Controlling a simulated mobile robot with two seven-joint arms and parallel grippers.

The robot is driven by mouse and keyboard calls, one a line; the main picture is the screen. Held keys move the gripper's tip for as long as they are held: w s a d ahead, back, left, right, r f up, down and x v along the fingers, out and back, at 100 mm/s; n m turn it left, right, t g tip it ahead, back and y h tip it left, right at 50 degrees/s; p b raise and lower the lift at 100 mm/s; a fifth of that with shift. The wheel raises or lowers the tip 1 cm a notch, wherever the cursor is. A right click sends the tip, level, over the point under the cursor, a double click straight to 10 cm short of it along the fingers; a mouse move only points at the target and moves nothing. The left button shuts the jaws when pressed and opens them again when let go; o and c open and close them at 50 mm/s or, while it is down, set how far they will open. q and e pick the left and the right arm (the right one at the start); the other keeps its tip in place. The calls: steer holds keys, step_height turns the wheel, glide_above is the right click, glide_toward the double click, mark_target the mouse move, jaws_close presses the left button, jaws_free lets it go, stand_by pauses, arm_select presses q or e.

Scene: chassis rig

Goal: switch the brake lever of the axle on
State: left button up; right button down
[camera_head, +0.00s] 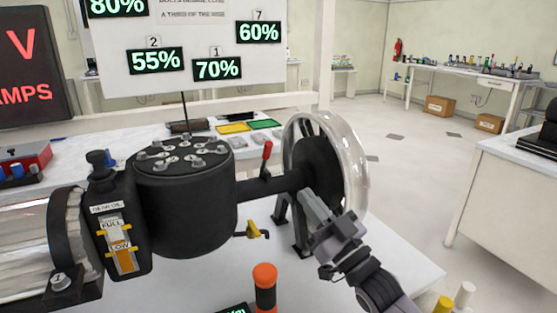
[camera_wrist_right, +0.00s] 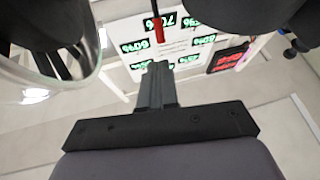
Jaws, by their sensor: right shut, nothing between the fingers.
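The brake lever (camera_head: 266,155) has a red grip and stands up, slightly tilted, from the dark axle (camera_head: 258,187) between the black drum and the wheel. My right gripper (camera_head: 308,200) comes in from the lower right, in front of the wheel and right of the lever. It is shut and empty, apart from the lever. In the right wrist view the shut fingers (camera_wrist_right: 158,70) point toward the red lever (camera_wrist_right: 159,32), which shows just beyond their tips. My left gripper is not in view.
A black drum (camera_head: 186,207) with bolts on top is left of the axle. A clear-rimmed wheel (camera_head: 354,165) stands right. A yellow-handled valve (camera_head: 254,231) and an orange-capped handle (camera_head: 265,277) are below. The white table (camera_head: 390,268) is bare at right.

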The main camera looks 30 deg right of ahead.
steer(key=p, duration=0.1)
glide_toward(270, 151)
steer(key=d+x, duration=0.1)
steer(key=x, duration=0.4)
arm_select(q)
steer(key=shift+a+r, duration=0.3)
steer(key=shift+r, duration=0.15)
arm_select(e)
steer(key=shift+w+a+r, duration=0.45)
steer(key=shift+w+a, duration=0.15)
steer(key=shift+w, duration=0.25)
arm_select(q)
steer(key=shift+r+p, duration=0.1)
steer(key=shift+p, duration=0.2)
arm_select(e)
steer(key=shift+r, duration=0.15)
